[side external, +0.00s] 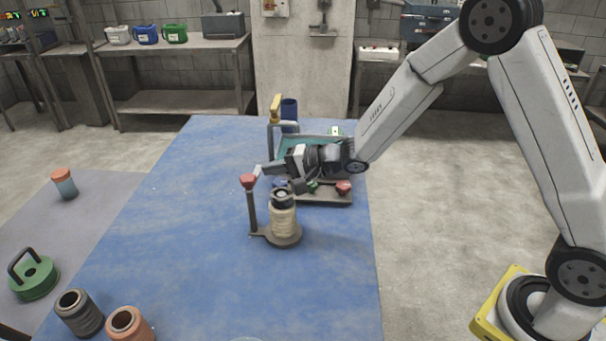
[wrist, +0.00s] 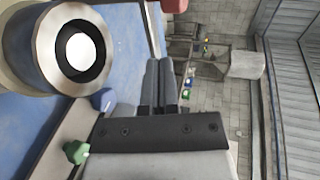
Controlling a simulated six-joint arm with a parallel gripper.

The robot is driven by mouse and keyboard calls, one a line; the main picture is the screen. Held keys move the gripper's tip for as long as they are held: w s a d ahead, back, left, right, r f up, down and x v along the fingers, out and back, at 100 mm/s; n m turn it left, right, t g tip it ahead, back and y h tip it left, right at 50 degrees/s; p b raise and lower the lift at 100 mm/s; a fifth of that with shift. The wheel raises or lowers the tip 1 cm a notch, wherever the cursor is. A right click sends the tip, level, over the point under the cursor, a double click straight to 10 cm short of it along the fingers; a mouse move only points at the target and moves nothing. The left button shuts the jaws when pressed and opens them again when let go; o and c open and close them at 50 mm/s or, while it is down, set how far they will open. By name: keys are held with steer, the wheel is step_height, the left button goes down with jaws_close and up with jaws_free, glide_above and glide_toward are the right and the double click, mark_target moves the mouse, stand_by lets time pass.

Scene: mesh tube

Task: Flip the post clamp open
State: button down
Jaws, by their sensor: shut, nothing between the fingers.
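A dark post with a red cap (side external: 249,181) stands upright on a round base plate (side external: 285,238), which also bears a cream mesh tube (side external: 283,220) with a dark and metal top. I cannot tell for certain which part is the post clamp. My gripper (side external: 259,170) is shut and empty, held level just above and to the right of the red cap; contact is unclear. In the wrist view my shut fingers (wrist: 160,82) point up the picture, the red cap (wrist: 174,5) shows at the top edge, and the tube's ringed top (wrist: 75,50) is at upper left.
Behind stands a tray (side external: 325,199) with coloured knobs, partly hidden by my arm. A yellow-topped handle (side external: 275,108) and a dark blue cylinder (side external: 289,110) stand near it. The blue table (side external: 190,220) is clear left of the post.

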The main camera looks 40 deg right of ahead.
steer(key=v, duration=1.3)
steer(key=shift+s+d+f, duration=0.15)
steer(key=shift+d+f, duration=0.05)
steer(key=shift+f, duration=0.15)
steer(key=shift+s+f, duration=0.35)
steer(key=shift+f, duration=0.15)
steer(key=r+x, duration=0.1)
steer(key=x, duration=1.3)
steer(key=shift+a, duration=0.2)
steer(key=shift+w+a+r, duration=0.1)
steer(key=shift+w+a, duration=0.2)
steer(key=shift+w, duration=0.3)
